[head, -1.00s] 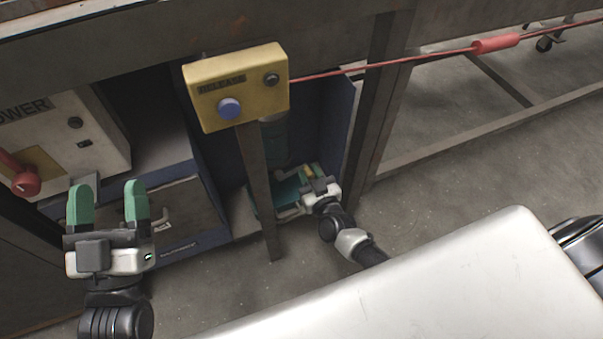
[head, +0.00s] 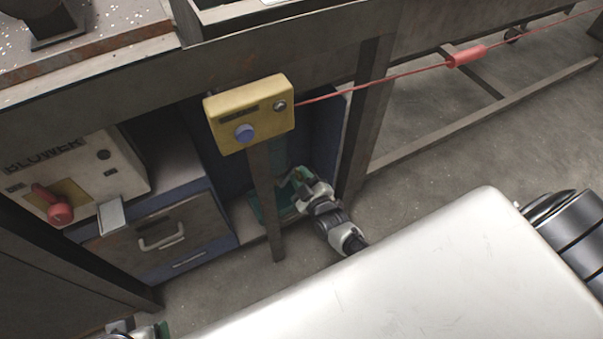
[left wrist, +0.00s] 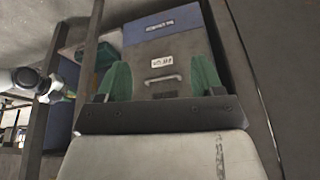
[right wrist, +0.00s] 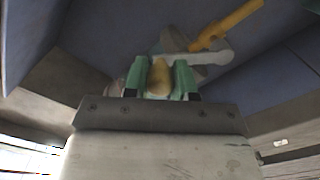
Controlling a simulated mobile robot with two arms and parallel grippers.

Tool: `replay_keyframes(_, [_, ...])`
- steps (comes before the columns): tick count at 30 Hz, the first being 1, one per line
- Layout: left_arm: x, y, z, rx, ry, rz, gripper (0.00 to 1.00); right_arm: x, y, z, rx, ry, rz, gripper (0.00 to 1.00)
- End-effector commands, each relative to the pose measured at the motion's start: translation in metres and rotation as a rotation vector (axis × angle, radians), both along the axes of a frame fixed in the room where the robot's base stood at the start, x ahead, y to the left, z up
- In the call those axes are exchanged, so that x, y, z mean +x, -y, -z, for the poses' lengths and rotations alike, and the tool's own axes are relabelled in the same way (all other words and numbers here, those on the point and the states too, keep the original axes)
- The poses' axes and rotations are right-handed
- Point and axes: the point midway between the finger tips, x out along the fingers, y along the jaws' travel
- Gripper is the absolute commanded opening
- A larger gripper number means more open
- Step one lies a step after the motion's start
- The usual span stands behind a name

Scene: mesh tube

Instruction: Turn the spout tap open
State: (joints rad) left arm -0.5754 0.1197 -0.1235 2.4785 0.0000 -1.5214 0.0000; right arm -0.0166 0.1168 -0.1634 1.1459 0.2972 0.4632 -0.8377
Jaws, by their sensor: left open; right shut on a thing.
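In the right wrist view a yellow lever (right wrist: 228,25) stands out from a pale pipe fitting (right wrist: 205,57), which looks like the spout tap. My right gripper (right wrist: 160,80) is shut on a tan knob-like piece (right wrist: 159,72) just in front of the fitting. I cannot tell whether this piece joins the fitting. In the head view my right gripper (head: 298,178) reaches into the recess under the bench, and the tap is hidden there. My left gripper (left wrist: 162,78) is open and empty, with a drawer front beyond it. The head view barely shows it at the bottom edge.
A yellow button box (head: 262,122) on a post (head: 266,205) stands left of my right gripper. A bench leg (head: 366,130) stands to its right. A blower box (head: 120,175) and a drawer (head: 145,243) are at left. A red cable (head: 400,75) runs right. Floor is clear there.

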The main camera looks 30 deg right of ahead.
Motion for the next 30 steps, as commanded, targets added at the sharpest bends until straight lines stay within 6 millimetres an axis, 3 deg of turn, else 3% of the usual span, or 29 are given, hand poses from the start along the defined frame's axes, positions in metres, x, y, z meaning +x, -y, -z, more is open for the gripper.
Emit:
replay_keyframes(1, [-0.013,-0.004,-0.003,0.016,-0.075,-0.007,0.67,-0.001,-0.004,-0.004,-0.033,-0.002,0.000,0.00])
replay_keyframes(12, [-0.010,-0.003,-0.021,0.013,-0.062,-0.005,0.67,-0.002,-0.024,-0.013,-0.363,0.010,0.000,0.00])
replay_keyframes(18, [-0.005,-0.002,-0.004,0.013,-0.071,-0.004,0.67,-0.002,-0.033,-0.014,-0.516,0.014,-0.001,0.00])
replay_keyframes(30, [-0.003,-0.002,0.002,0.012,-0.072,-0.003,0.67,-0.002,-0.041,-0.014,-0.684,0.021,-0.002,0.00])
